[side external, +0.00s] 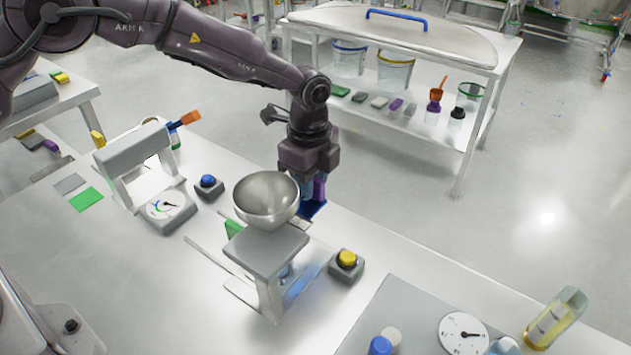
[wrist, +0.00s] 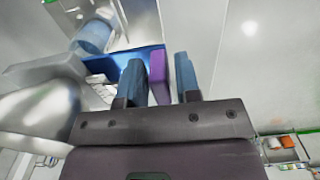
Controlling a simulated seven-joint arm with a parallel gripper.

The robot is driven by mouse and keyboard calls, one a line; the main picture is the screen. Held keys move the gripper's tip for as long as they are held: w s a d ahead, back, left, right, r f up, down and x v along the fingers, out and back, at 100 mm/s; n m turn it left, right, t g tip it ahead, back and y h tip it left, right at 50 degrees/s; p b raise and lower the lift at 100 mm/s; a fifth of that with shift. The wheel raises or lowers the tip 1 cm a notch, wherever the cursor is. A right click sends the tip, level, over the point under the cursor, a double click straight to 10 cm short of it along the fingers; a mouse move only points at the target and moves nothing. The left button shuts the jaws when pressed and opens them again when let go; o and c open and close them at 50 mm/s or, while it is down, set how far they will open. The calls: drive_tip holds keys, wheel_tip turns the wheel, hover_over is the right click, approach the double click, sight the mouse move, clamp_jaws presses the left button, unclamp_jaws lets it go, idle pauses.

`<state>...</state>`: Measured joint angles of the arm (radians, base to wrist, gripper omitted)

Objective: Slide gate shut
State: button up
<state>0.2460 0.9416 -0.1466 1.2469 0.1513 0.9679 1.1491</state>
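A blue gate plate (side external: 315,209) sticks out from the far side of a grey stand (side external: 266,248). A purple handle (side external: 320,187) stands up on it. The wrist view also shows the purple handle (wrist: 157,76) and the blue plate (wrist: 100,64). My gripper (side external: 312,190) points down over the plate. Its two blue fingers are open, one on each side of the handle; in the wrist view (wrist: 159,80) a narrow gap shows on both sides. A steel bowl (side external: 267,196) sits on top of the stand, close beside my gripper. The plate's inner end is hidden.
A yellow button box (side external: 346,265) stands right of the stand, and a blue button box (side external: 208,187) and a dial (side external: 168,208) stand left. Another grey stand (side external: 135,150) is farther left. A white shelf table (side external: 400,40) is behind.

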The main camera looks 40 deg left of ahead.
drive_tip(key=shift+o, duration=0.7)
drive_tip(key=shift+d, duration=0.15)
drive_tip(key=shift+r, duration=0.3)
wheel_tip(320, 180, up, 12)
drive_tip(key=shift+r, duration=0.15)
